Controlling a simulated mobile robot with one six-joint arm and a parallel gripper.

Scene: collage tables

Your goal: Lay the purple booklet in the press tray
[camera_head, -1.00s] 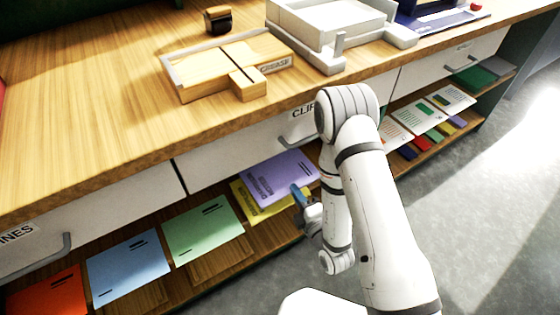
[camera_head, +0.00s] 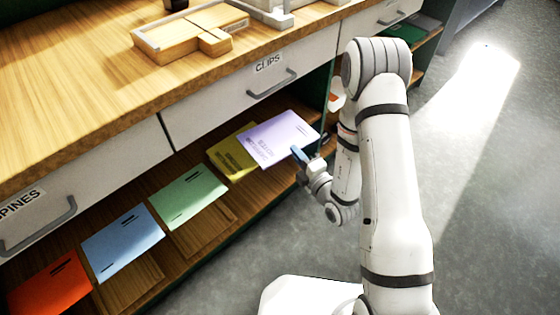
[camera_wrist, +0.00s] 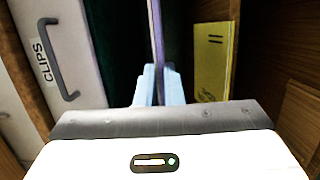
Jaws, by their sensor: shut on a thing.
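The purple booklet (camera_head: 278,138) lies roughly flat in my gripper (camera_head: 302,156), out in front of the lower shelf and partly covering the yellow booklet (camera_head: 232,155). In the wrist view the purple booklet (camera_wrist: 157,35) shows edge-on between the pale blue fingers of my gripper (camera_wrist: 158,88), which are shut on its edge. The yellow booklet (camera_wrist: 211,65) also shows there, on the shelf. A white tray (camera_head: 268,14) on the worktop is cut off by the top edge of the head view; I cannot tell whether it is the press tray.
Green (camera_head: 188,197), blue (camera_head: 122,243) and red (camera_head: 50,284) booklets lie along the shelf. Above it are drawers, one labelled CLIPS (camera_head: 268,64), with protruding handles (camera_head: 272,84). A wooden block fixture (camera_head: 185,38) stands on the worktop. The grey floor is open at right.

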